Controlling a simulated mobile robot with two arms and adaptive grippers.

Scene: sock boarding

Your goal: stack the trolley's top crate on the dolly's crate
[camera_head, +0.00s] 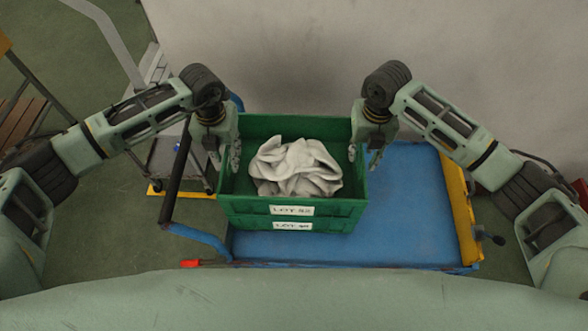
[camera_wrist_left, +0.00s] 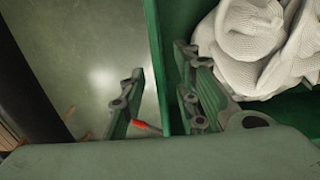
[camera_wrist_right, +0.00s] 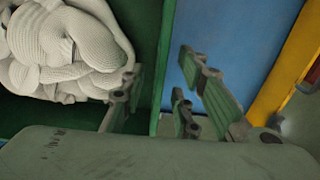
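The top green crate (camera_head: 345,205) holds crumpled white knit socks (camera_head: 296,168) and sits on a second green crate (camera_head: 335,224) on the blue trolley (camera_head: 405,215). My left gripper (camera_head: 224,155) is at the crate's left wall. In the left wrist view its fingers (camera_wrist_left: 160,95) stand apart on either side of that wall. My right gripper (camera_head: 365,157) is at the right wall. In the right wrist view its fingers (camera_wrist_right: 168,92) straddle the wall with gaps. Both grippers are open. I cannot make out the dolly's crate.
A pale wall is behind.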

